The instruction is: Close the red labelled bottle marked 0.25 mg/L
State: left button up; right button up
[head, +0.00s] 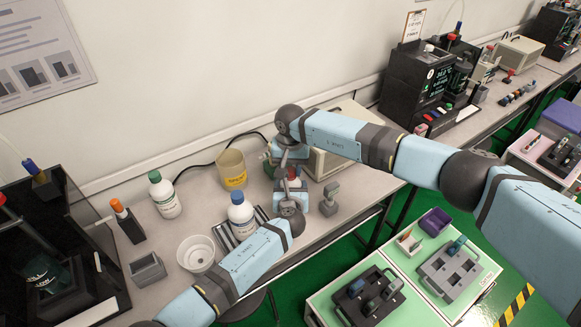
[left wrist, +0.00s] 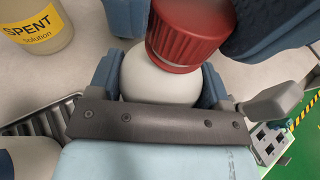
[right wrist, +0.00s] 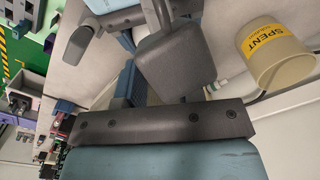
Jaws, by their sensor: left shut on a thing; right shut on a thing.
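The white bottle (left wrist: 158,80) stands between the fingers of my left gripper (left wrist: 160,92), which is shut on its body in the left wrist view. A ribbed red cap (left wrist: 187,38) sits at the top of the bottle and looks slightly tilted in that view; I cannot tell whether it is fully seated. Blue fingers of my right gripper (head: 287,163) flank the cap, shut on it. In the head view, the red cap (head: 293,183) is partly hidden between the two grippers. The 0.25 mg/L marking is not readable.
A SPENT solution beaker (head: 232,171) stands just left of the grippers. A beige box (head: 345,150) is behind right; a grey small device (head: 330,199) is close right.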

jog(key=m, duration=1)
jog(key=o, duration=0.9)
jog(key=shift+r, duration=0.1)
jog(key=shift+r, duration=2.15)
jog(key=shift+c, duration=0.4)
